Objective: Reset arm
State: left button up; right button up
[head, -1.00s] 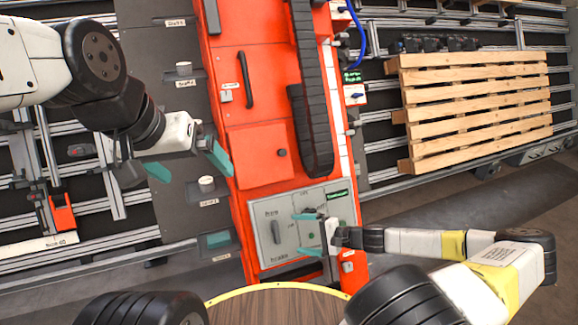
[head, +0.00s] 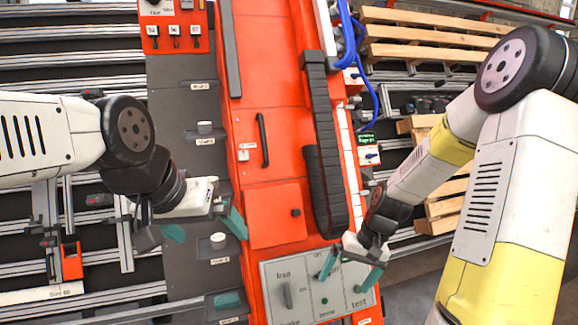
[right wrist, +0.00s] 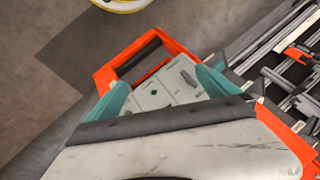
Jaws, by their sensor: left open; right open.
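A grey control panel (head: 275,275) is set in the lower end of the red machine (head: 275,160). It bears a dark switch knob (head: 288,295) between "free" and "brake", a green button (head: 324,300) above "home", and a "test" label at the right. My right gripper (head: 348,272) is open over the panel's right part and hides some of it. Contact cannot be told. The right wrist view shows the panel (right wrist: 155,97) between its teal fingers. My left gripper (head: 204,229) is open and empty above the dark grey strip left of the machine.
The dark grey strip (head: 185,150) carries several knobs. A black cable chain (head: 325,150) and blue hoses (head: 350,40) run along the machine. A wooden pallet (head: 430,45) lies on rails at the upper right. A red clamp (head: 72,262) sits at the left.

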jog(key=s+r+t, duration=0.2)
jog(key=s+r, duration=0.2)
jog(key=r, duration=0.4)
jog(key=s+r+t+h, duration=0.1)
jog(key=s+r, duration=0.4)
jog(key=r, duration=0.3)
jog(key=s+r+n+t, duration=0.1)
jog(key=s+r+t, duration=0.1)
jog(key=s+r, duration=0.3)
notch_tip(320, 180, up, 4)
jog(key=shift+a+f+t+h, duration=0.25)
jog(key=shift+a+t+h, duration=0.05)
